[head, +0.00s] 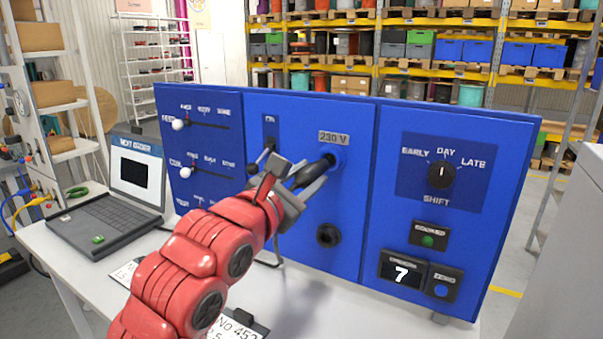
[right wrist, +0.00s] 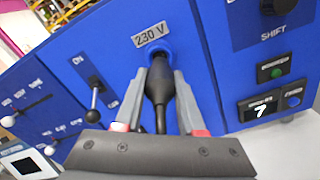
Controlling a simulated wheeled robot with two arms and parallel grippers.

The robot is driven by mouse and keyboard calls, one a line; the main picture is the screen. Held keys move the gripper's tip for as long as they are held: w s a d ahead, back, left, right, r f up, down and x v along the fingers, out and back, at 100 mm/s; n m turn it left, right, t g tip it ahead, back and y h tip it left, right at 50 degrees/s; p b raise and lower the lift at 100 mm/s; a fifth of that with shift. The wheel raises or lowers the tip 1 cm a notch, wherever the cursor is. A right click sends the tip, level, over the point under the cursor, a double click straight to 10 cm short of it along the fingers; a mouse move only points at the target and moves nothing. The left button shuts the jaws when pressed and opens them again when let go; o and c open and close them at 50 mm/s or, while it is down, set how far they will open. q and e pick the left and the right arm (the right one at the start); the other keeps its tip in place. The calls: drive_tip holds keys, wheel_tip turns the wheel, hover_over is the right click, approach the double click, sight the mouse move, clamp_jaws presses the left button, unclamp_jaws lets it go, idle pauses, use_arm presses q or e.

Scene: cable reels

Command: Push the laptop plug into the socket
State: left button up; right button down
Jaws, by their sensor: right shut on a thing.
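The black plug (right wrist: 157,85) is between the fingers of my right gripper (right wrist: 164,78), which is shut on it. The same gripper (head: 312,177) shows in the head view in front of the blue panel, partly covering the plug. The socket (head: 338,156) is a blue round fitting under the "230 V" label. In the right wrist view the plug's front end is at the socket (right wrist: 161,52), lined up with its opening; how deep it sits cannot be told. The laptop (head: 108,212) stands open on the table at the left. My left gripper is not in view.
The blue panel (head: 291,110) carries sliders at the left, a lever beside the socket, and a shift dial (head: 441,175) at the right. A black round fitting (head: 328,236) is below the socket. Labelled cards lie on the white table (head: 62,262).

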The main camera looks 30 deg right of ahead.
drive_tip(key=shift+d, duration=0.1)
idle(0.3)
drive_tip(key=shift+b, duration=0.3)
drive_tip(key=shift+b, duration=0.65)
idle(0.9)
drive_tip(key=shift+p+x, duration=0.7)
drive_tip(key=shift+x, duration=1)
idle(0.5)
drive_tip(key=shift+c, duration=2.1)
unclamp_jaws()
drive_tip(key=shift+w, duration=0.1)
